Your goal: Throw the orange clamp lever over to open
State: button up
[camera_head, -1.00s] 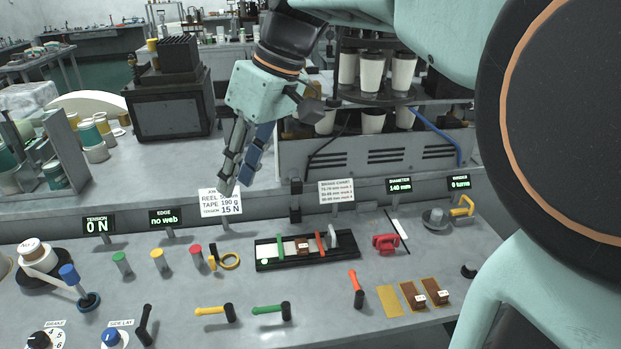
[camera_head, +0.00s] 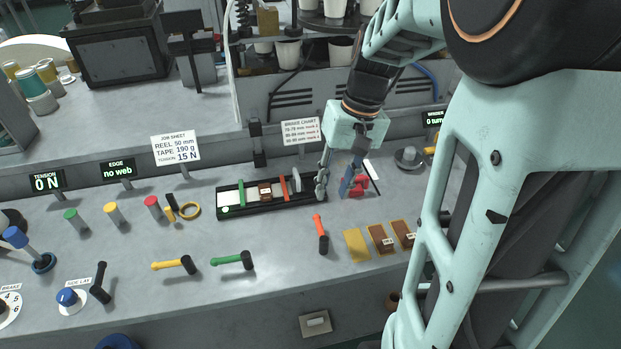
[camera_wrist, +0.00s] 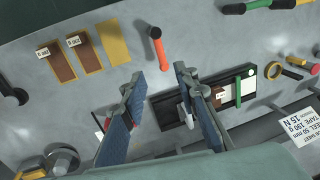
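The orange clamp lever (camera_head: 319,226) stands on the grey bench top, its orange handle pointing toward the back of the bench from a black pivot. It also shows in the wrist view (camera_wrist: 156,38), beyond the fingertips and roughly in line with the gap between them. My gripper (camera_head: 334,192) is open and empty, pointing down, above and behind the lever and apart from it. Its two blue-padded fingers show spread in the wrist view (camera_wrist: 157,78).
A black slide rail (camera_head: 233,211) lies left of my gripper. A red part (camera_head: 359,188) is partly hidden behind a finger. A yellow lever (camera_head: 170,265) and green lever (camera_head: 229,260) lie to the left. Brown sample blocks (camera_head: 379,238) and a yellow plate (camera_head: 356,245) lie right.

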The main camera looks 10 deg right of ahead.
aim_at(320, 225)
jog(key=f, duration=0.3)
jog(key=a+f, duration=0.1)
jog(key=f, duration=0.3)
jog(key=a+f, duration=0.1)
jog(key=f, duration=0.2)
jog(key=shift+a+f+b, duration=0.1)
jog(key=shift+f+b, duration=0.05)
jog(key=shift+b, duration=0.2)
grip_shut()
